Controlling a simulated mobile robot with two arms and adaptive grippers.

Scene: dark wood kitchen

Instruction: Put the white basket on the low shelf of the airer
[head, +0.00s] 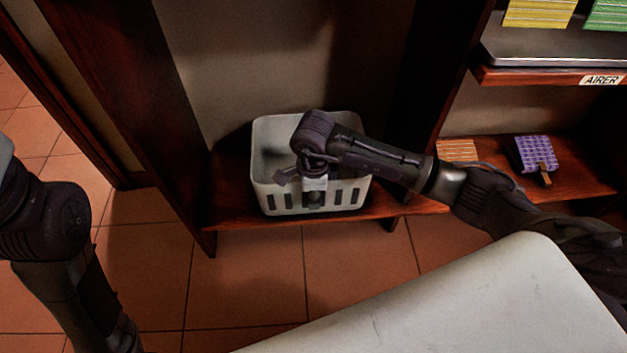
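The white basket (264,165), with slotted sides, stands upright on a low dark wood shelf (232,207) in the left bay. My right arm reaches in from the right, and my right gripper (308,186) is at the basket's front wall, over its rim. The wrist hides part of the gripper and basket, so I cannot tell whether the fingers are closed on the wall. The label "AIRER" (602,79) is on an upper shelf in the bay to the right. Part of my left arm shows at the left edge; its gripper is out of view.
In the right bay, an orange striped item (457,150) and a purple patterned item (536,152) lie on the low shelf (580,178). Yellow (540,12) and green (607,14) striped items are above. An upright panel (425,80) separates the bays. Tiled floor (250,280) is clear in front.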

